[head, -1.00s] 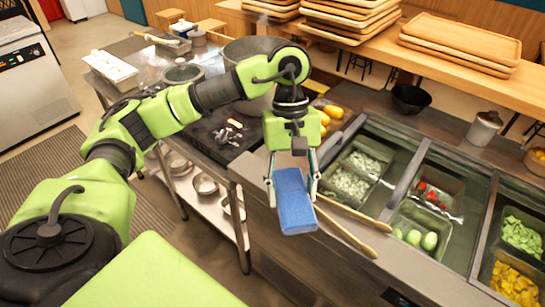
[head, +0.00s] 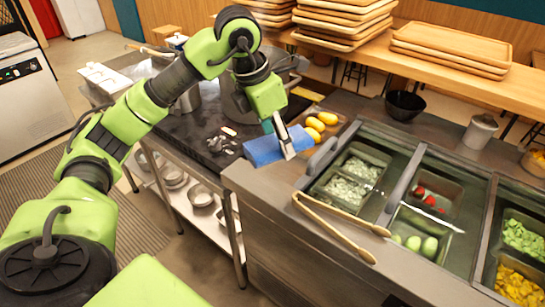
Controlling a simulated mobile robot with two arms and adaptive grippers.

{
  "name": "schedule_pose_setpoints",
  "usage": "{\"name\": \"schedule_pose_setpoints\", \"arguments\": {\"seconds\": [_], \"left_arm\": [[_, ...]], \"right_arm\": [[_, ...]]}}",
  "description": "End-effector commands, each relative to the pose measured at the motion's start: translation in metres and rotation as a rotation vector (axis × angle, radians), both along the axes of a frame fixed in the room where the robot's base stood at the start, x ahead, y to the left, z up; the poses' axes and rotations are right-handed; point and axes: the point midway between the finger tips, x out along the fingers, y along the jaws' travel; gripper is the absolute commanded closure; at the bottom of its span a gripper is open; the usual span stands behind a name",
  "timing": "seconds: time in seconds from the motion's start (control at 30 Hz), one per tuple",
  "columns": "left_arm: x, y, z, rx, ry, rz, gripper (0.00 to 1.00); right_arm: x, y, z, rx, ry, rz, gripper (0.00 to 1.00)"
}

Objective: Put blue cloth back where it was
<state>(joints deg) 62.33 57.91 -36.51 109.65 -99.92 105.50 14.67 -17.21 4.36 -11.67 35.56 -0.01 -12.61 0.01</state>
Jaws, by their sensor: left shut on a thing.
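The blue cloth (head: 262,151) is a folded rectangular block in the middle of the head view. My left gripper (head: 284,138) is shut on it, with a finger over its right end. The cloth is at the left end of the steel counter (head: 240,172), by the edge of the dark worktop. I cannot tell whether its underside touches the surface. My right gripper is not in view.
Wooden tongs (head: 335,222) lie on the counter front. Yellow vegetables (head: 315,124) lie on a board behind the cloth. Topping bins (head: 350,180) fill the counter to the right. A large pot (head: 240,105) stands behind the arm. Small pieces (head: 222,138) lie left of the cloth.

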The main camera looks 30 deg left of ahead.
Motion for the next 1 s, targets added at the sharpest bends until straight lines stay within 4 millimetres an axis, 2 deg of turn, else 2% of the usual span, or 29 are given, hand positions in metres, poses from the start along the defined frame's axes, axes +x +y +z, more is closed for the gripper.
{"name": "schedule_pose_setpoints", "arguments": {"seconds": [0.27, 0.5, 0.77, 1.0], "left_arm": [[0.051, 0.043, -0.026, -0.002, 0.005, 0.003, 0.76], [0.082, 0.068, -0.069, 0.000, 0.006, -0.001, 0.76], [0.095, 0.079, -0.091, 0.001, 0.002, -0.002, 0.76], [0.096, 0.081, -0.120, 0.001, 0.004, -0.003, 0.76]], "right_arm": [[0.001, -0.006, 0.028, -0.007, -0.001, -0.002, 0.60], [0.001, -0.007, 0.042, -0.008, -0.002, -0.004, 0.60], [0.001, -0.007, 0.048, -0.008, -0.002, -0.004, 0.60], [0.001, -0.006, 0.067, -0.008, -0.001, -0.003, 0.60]]}}
